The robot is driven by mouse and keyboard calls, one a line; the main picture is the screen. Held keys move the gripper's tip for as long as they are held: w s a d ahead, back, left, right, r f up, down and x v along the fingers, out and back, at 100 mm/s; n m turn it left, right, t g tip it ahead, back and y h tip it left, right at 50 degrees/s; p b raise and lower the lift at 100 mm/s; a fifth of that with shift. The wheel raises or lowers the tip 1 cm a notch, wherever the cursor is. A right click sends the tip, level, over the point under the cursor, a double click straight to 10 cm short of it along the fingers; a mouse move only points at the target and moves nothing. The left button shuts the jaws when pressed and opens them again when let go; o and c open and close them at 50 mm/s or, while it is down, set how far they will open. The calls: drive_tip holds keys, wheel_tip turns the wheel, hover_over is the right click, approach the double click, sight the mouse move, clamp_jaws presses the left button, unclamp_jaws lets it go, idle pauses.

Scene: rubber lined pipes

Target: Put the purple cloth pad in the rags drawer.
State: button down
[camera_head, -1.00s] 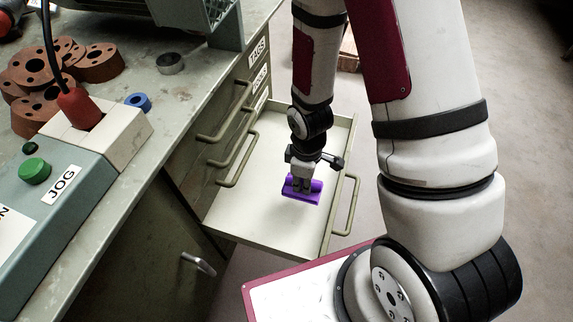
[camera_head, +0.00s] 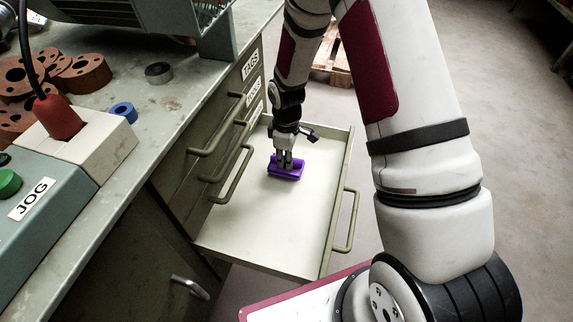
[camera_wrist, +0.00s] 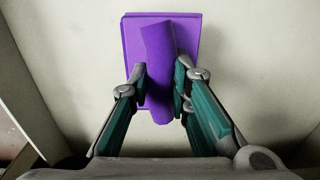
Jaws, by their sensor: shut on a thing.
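The purple cloth pad (camera_head: 286,173) is over the pale floor of the pulled-out drawer (camera_head: 262,225), toward its far end. My gripper (camera_head: 286,163) points down with its fingers shut on the pad. In the wrist view, the fingers (camera_wrist: 160,88) pinch a raised roll along the middle of the pad (camera_wrist: 133,40), and its flat part spreads out behind. I cannot tell whether the pad touches the drawer floor. The open drawer's own label is not readable.
Closed drawers with handles and a TAGS label (camera_head: 250,64) are left of the open drawer. The workbench (camera_head: 165,112) holds brown drilled blocks (camera_head: 80,74), a blue ring (camera_head: 123,112), a metal ring (camera_head: 158,72) and a JOG box (camera_head: 30,198). The rest of the drawer floor is bare.

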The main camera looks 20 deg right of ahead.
drive_tip(key=shift+f, duration=0.95)
drive_tip(key=shift+f+b, duration=0.2)
drive_tip(key=shift+b, duration=0.15)
drive_tip(key=c, duration=1.5)
unclamp_jaws()
drive_tip(key=shift+r, duration=0.1)
